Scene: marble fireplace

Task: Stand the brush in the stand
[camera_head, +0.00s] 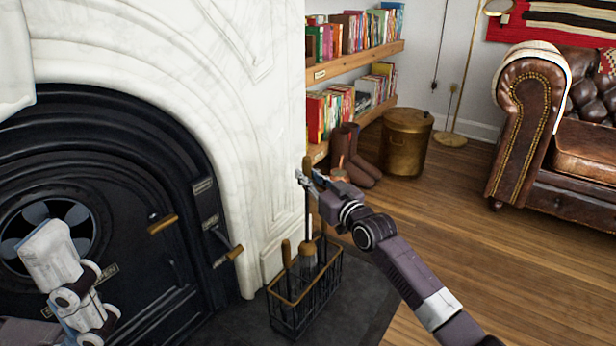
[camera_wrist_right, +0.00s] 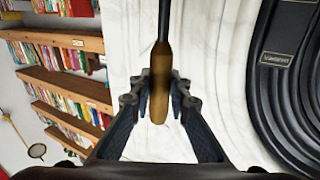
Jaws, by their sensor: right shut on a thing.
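My right gripper (camera_head: 308,180) is shut on the wooden handle of the brush (camera_head: 307,165), which it holds upright. The handle also shows between the fingertips in the right wrist view (camera_wrist_right: 159,90), with a dark rod running on beyond it. In the head view the rod runs down to a pale head at the level of the stand's rim. The stand (camera_head: 305,290) is a dark wire basket with a brass-coloured rim, on the hearth below my gripper. I cannot tell how deep the head sits in it. Only links of my left arm show, at lower left; its fingers are not seen.
Another wooden-handled tool (camera_head: 286,252) stands in the basket's left part. The marble surround (camera_head: 255,150) and black fireplace (camera_head: 110,200) are close on the left. Boots (camera_head: 350,160), a brass bin (camera_head: 407,140) and bookshelves (camera_head: 355,62) are behind. Wood floor on the right is clear.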

